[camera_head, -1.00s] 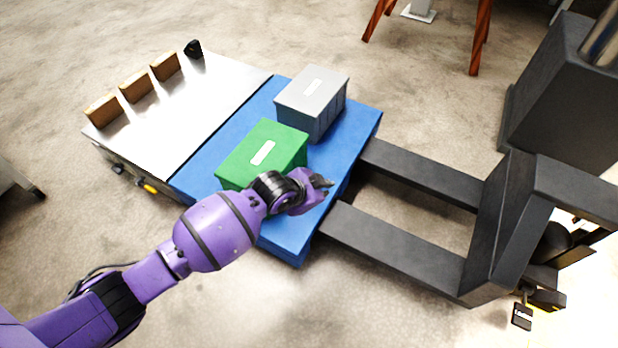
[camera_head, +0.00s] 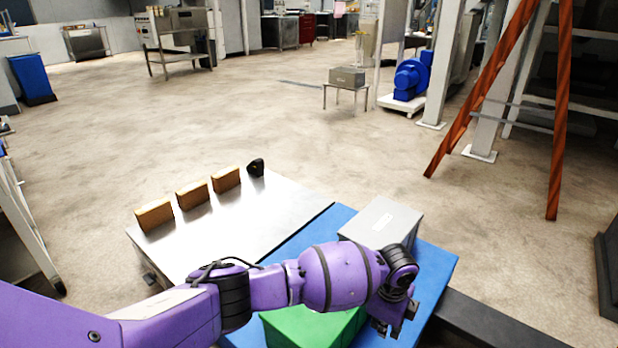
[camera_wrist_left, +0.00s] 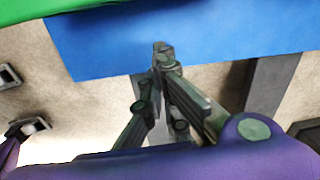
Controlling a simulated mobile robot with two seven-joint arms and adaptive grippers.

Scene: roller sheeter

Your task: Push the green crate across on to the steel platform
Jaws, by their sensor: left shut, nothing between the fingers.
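The green crate (camera_head: 312,328) is at the bottom of the head view, on the blue platform (camera_head: 438,268). My left arm hides much of it. A green strip of it (camera_wrist_left: 9,18) shows at the top left of the left wrist view. The steel platform (camera_head: 262,217) adjoins the blue one on the left. My left gripper (camera_head: 382,325) is to the right of the green crate; I cannot tell whether it touches. In the left wrist view its fingers (camera_wrist_left: 161,50) are shut and empty, over the blue platform's edge. My right gripper is not in view.
A grey crate (camera_head: 381,222) stands on the blue platform behind the green one. Several wooden blocks (camera_head: 192,195) and a small black object (camera_head: 255,167) line the steel platform's far left edge. A dark fork (camera_head: 490,322) extends at the right. Open floor lies beyond.

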